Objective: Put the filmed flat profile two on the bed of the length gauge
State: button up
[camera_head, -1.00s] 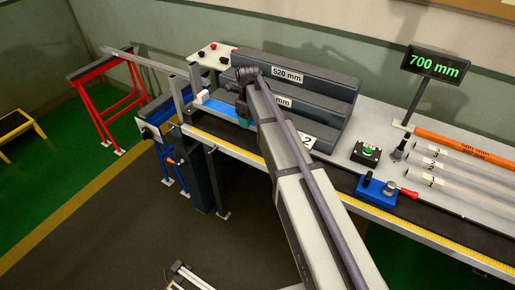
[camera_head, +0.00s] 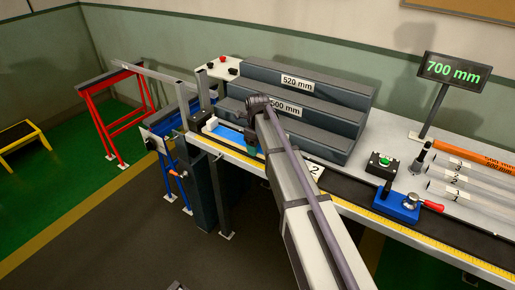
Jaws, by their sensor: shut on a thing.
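The filmed flat profile two shows as a bright blue strip (camera_head: 228,133) at the left end of the bench, lying along the front of the grey steps. A white tag marked 2 (camera_head: 316,171) shows to the right of my arm; whether it is on the same profile is hidden. My gripper (camera_head: 251,152) is shut on the blue profile, with its fingers mostly hidden behind my arm. The length gauge bed (camera_head: 352,190) is the dark strip along the bench front, behind a yellow scale. The profile is low over or on this bed; contact cannot be told.
Grey steps (camera_head: 325,93) stand behind the profile. A blue stop with a red handle (camera_head: 399,204) sits on the bed at right, near a green button box (camera_head: 379,164). Numbered tubes (camera_head: 455,181) lie at right. A display (camera_head: 453,70) reads 700 mm.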

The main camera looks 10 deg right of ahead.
jog(key=shift+f, duration=0.25)
jog(key=o, duration=0.9)
jog(key=shift+r, duration=0.1)
notch_tip(320, 180, up, 13)
jog(key=p, duration=1.2)
jog(key=s+n, duration=2.7)
jog(key=shift+s+f, duration=0.35)
